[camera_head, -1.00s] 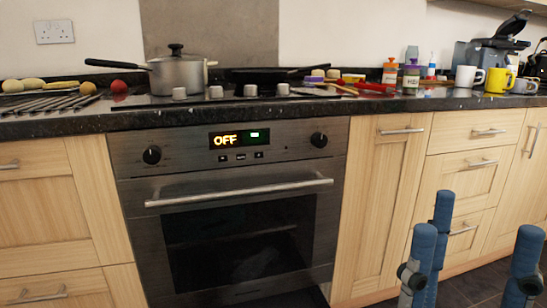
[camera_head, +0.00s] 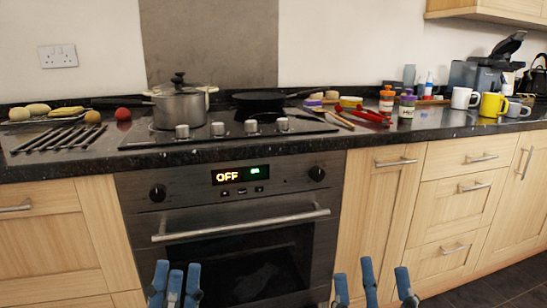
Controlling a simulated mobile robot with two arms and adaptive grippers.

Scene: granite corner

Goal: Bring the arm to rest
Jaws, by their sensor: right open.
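My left gripper (camera_head: 175,284) is at the bottom of the head view, in front of the oven's lower left. Its blue fingers are close together, with nothing seen between them; I cannot tell whether it is open or shut. My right gripper (camera_head: 372,284) is at the bottom, right of the oven's lower corner. Its blue fingers stand apart, open and empty. Only the finger ends of both show; the arms and palms are out of view. Neither visibly touches anything.
The oven (camera_head: 240,255) with its handle (camera_head: 240,224) is behind the grippers, its display reading OFF. Above, the dark worktop (camera_head: 450,123) carries a pot (camera_head: 180,106), a pan (camera_head: 258,99), jars and mugs (camera_head: 492,104). Drawers (camera_head: 452,219) stand at right. Floor (camera_head: 500,285) shows clear at lower right.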

